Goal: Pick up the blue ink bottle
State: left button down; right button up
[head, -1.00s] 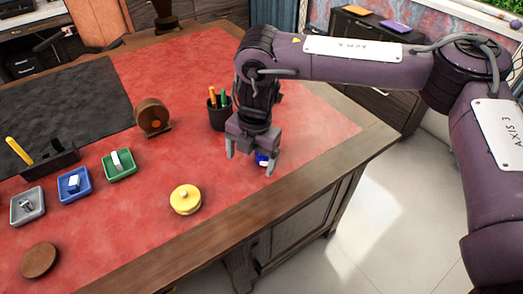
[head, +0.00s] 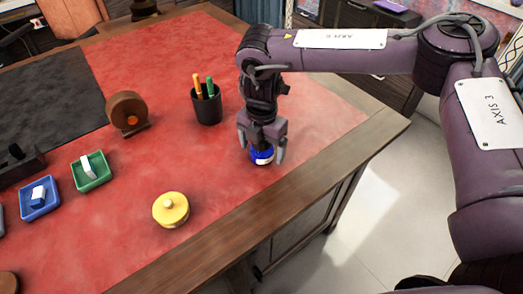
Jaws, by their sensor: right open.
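The gripper body hides the bottle's top. I cannot tell whether the fingers touch it. My left gripper is out of view.
A black pen cup (head: 207,107) with an orange and a green pen stands left of my gripper. A yellow lidded pot (head: 170,208), a brown wooden roller (head: 127,112), a green tray (head: 90,172) and a blue tray (head: 39,198) lie further left. The wooden desk edge (head: 300,190) is close on the right.

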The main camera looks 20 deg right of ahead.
jog(key=shift+f, duration=0.2)
jog(key=c, duration=1.1)
jog(key=shift+c, duration=0.8)
jog(key=shift+r, duration=0.15)
